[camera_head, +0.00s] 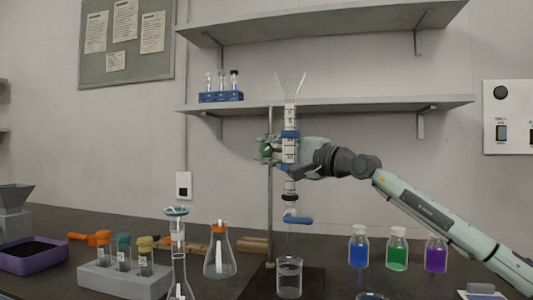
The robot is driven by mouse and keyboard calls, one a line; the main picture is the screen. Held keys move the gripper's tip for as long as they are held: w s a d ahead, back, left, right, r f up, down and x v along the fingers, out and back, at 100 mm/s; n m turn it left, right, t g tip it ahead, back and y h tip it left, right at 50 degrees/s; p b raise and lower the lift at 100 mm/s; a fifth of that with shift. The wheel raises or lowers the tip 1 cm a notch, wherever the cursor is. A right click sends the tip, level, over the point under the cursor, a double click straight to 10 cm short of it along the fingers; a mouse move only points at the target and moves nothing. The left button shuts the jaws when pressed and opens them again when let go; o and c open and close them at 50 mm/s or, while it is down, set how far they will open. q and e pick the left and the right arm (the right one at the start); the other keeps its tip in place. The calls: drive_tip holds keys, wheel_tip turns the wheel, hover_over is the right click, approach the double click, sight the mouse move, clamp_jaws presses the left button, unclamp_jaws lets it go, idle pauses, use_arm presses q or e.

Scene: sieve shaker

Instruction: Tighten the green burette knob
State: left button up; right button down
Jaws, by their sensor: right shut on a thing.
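The green burette knob (266,149) shows at the left of the burette clamp, beside the stand's rod (270,200). The burette (290,150) is upright, with a clear funnel top, blue bands and a blue stopcock handle (298,220) near its lower end. My right gripper (276,150) reaches in from the right at the height of the knob and is shut on it. The fingertips are small and partly hidden by the burette and clamp. My left gripper is not in view.
A beaker (289,278) stands under the burette. Flasks (220,255) and a grey tube rack (125,280) stand at the left. Bottles of blue (358,248), green (397,250) and purple (436,254) liquid stand below my right arm. A shelf (340,104) runs behind the burette.

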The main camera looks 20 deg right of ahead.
drive_tip(key=c, duration=1.2)
unclamp_jaws()
drive_tip(key=shift+o, duration=0.2)
drive_tip(key=v, duration=1.2)
